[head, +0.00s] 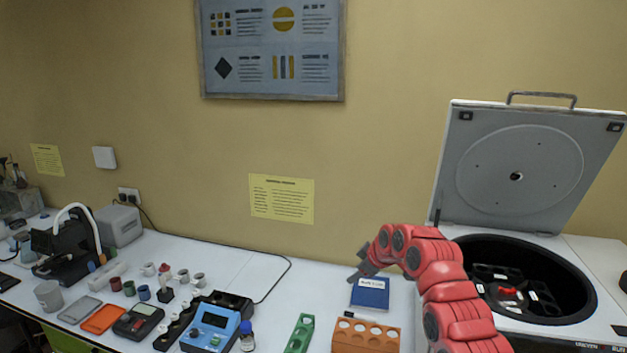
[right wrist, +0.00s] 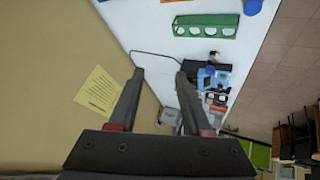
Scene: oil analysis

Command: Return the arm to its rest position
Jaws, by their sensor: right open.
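My right arm, red and jointed, comes in from the lower right in the head view. Its gripper (head: 361,265) is above the bench, beside the blue book (head: 370,293) and left of the open centrifuge (head: 527,279). In the right wrist view the two dark fingers of this gripper (right wrist: 158,78) stand apart with nothing between them. The wall and white bench (right wrist: 150,38) show beyond them. My left gripper is in neither view.
The centrifuge lid (head: 516,165) stands raised. An orange rack (head: 366,337) and a green rack (head: 299,335) are at the front. A blue device (head: 211,327), a small bottle (head: 247,337) and several cups stand to the left. The bench behind the green rack is clear.

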